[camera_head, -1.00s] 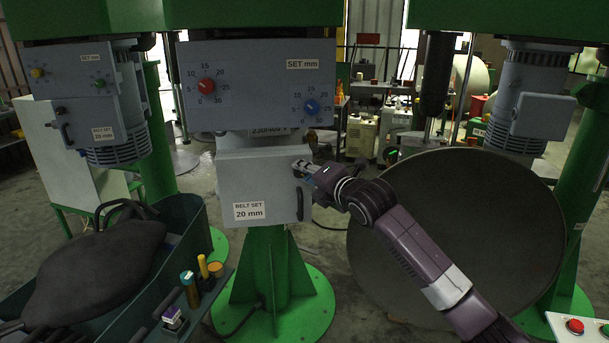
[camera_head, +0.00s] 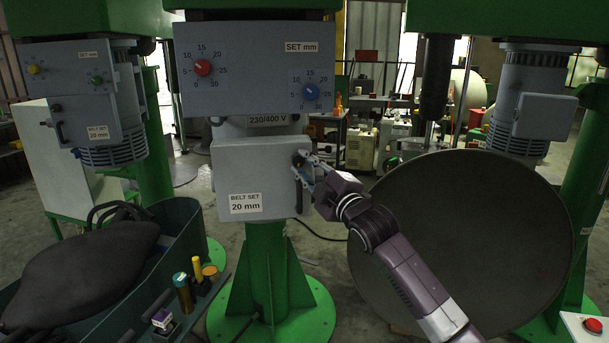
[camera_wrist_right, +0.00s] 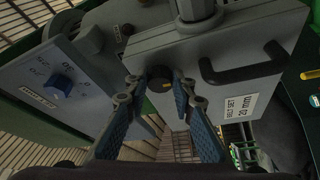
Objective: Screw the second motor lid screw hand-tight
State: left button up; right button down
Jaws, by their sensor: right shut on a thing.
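The motor lid (camera_head: 230,172) is the grey box front labelled "BELT SET 20 mm" on the middle machine. It also shows in the right wrist view (camera_wrist_right: 225,55), with its black handle (camera_wrist_right: 243,68). My right gripper (camera_head: 303,162) is at the lid's upper right corner, above the handle. In the right wrist view my right gripper (camera_wrist_right: 161,86) has its blue-grey fingers on both sides of a dark round screw head (camera_wrist_right: 159,76) and is shut on it. How deep the screw sits is hidden. My left gripper is not in view.
A control panel (camera_head: 250,75) with red and blue knobs hangs above the lid. A large dark disc (camera_head: 460,250) stands to the right. A dark green bin (camera_head: 185,225) with a black sack (camera_head: 80,275) and a small tool holder (camera_head: 205,285) are at lower left.

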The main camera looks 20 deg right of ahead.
jog(key=m+b, duration=0.1)
jog(key=m, duration=0.1)
jog(key=m+t+h+b, duration=0.1)
jog(key=m, duration=0.1)
jog(key=f+m+h+b, duration=0.1)
jog(key=m+b, duration=0.1)
jog(key=shift+a+f+m+t, duration=0.1)
jog(key=shift+a+m+t, duration=0.2)
jog(key=shift+m+t, duration=0.1)
jog(key=shift+a+m+t+h+b, duration=0.1)
jog(key=shift+m+t+h+b, duration=0.15)
jog(key=shift+m+h+b, duration=0.85)
jog(key=shift+m+t+h+p, duration=0.1)
jog(key=shift+m+t+h, duration=0.25)
jog(key=shift+m, duration=1.55)
jog(key=shift+h, duration=0.25)
jog(key=c, duration=1.6)
grip_release()
jog(key=shift+w, duration=0.1)
jog(key=v, duration=1.2)
jog(key=shift+r, duration=0.2)
jog(key=shift+f, duration=0.1)
